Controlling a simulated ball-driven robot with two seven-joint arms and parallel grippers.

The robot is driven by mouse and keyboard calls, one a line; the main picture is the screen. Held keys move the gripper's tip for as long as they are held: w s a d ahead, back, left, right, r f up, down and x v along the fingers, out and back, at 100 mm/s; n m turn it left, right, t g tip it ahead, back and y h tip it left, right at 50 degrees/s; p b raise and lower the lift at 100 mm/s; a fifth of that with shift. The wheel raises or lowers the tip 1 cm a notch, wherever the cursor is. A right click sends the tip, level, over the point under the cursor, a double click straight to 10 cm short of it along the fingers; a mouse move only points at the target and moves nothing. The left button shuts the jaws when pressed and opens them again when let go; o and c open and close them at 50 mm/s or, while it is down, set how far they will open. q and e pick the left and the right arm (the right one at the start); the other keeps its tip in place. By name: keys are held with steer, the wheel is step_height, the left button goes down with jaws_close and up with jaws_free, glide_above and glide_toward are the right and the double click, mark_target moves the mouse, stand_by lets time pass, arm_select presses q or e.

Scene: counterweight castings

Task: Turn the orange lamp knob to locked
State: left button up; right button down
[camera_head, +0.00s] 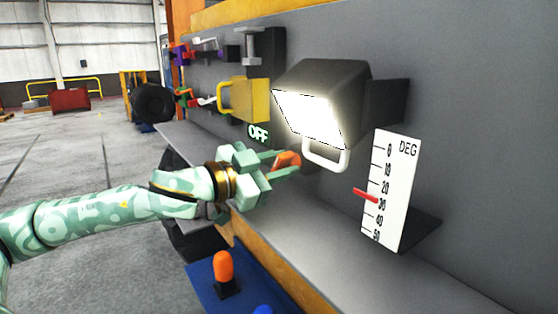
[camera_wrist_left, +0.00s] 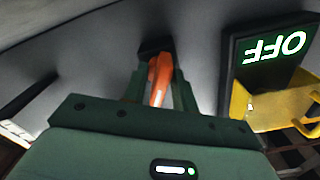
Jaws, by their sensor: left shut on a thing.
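The orange lamp knob (camera_head: 287,160) sits on the grey wall panel, just below and left of the lit lamp (camera_head: 309,119). My left gripper (camera_head: 279,163) is shut on the knob, with a finger on either side of it. In the left wrist view the orange knob (camera_wrist_left: 160,78) shows between the two dark green fingers (camera_wrist_left: 158,90). The fingers and palm hide part of it. A sign (camera_head: 258,132) beside the lamp reads OFF. My right gripper is not in view.
A white scale marked DEG (camera_head: 397,190) with a red pointer (camera_head: 366,195) stands right of the lamp. A white handle (camera_head: 326,161) hangs below the lamp. A yellow box (camera_head: 246,100) is on the panel to the left. An orange-topped control (camera_head: 223,267) stands on a blue surface below.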

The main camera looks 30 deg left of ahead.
arm_select(q)
steer(key=m+p, duration=0.2)
steer(key=m, duration=0.4)
steer(key=m+p, duration=0.1)
steer(key=m, duration=0.2)
steer(key=shift+f+m+p, duration=0.1)
steer(key=shift+m+p, duration=0.4)
steer(key=shift+m, duration=1.1)
steer(key=o, duration=0.6)
steer(key=shift+o, duration=0.2)
steer(key=shift+w, duration=0.15)
